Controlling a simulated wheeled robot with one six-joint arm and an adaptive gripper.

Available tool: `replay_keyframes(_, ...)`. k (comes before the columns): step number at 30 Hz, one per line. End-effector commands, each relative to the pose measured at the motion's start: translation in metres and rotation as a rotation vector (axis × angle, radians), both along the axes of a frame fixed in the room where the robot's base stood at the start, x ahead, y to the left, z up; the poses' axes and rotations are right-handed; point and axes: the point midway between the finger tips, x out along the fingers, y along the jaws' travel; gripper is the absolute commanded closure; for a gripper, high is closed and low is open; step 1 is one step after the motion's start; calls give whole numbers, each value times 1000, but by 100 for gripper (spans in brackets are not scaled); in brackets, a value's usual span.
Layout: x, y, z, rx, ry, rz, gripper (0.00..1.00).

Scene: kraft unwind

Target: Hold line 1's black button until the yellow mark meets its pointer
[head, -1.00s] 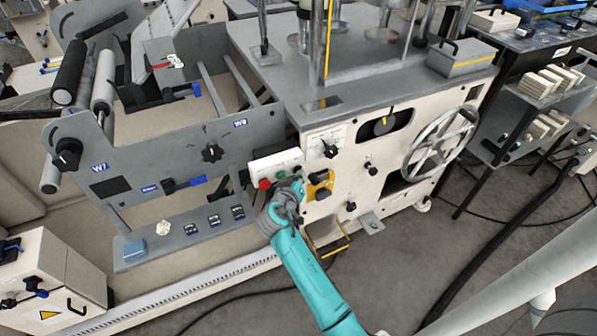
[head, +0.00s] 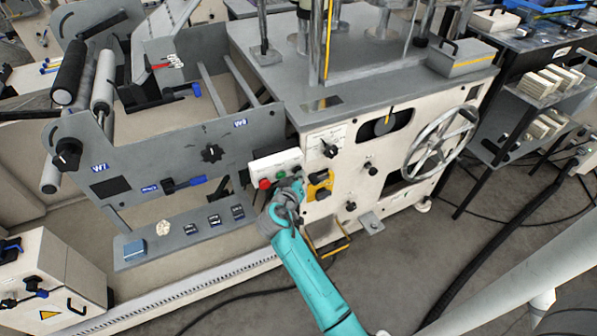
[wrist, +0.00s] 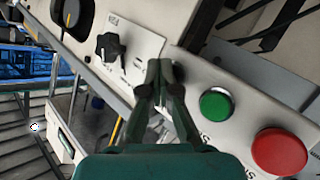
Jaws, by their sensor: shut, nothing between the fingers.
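My gripper (head: 297,185) is shut and empty, with its tips against or just in front of the white button box (head: 274,167) on the machine's front. In the wrist view the closed fingers (wrist: 160,72) reach the box's panel beside the green button (wrist: 216,105), with the red button (wrist: 279,151) beyond it. The black button cannot be made out; the fingertips appear to cover its place, and contact cannot be told. A dark round disc (head: 380,126) with a yellow mark (head: 387,114) shows in a window of the white panel; its pointer is too small to tell.
A black selector knob (head: 329,150) on a white plate and a yellow switch block (head: 320,186) sit close to my gripper. A spoked handwheel (head: 441,142) stands out at the right. The floor (head: 400,275) in front is mostly clear, with some cables.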

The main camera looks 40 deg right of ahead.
Motion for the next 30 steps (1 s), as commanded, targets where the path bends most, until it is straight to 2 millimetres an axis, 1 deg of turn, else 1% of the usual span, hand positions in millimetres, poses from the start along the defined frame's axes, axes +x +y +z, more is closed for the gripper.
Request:
replay_keyframes(10, -15, 5, 0, 0, -1, 1, 100)
replay_keyframes(22, -18, 5, 0, 0, 1, 0, 100)
replay_keyframes(30, -39, 11, -1, 0, 1, 1, 100)
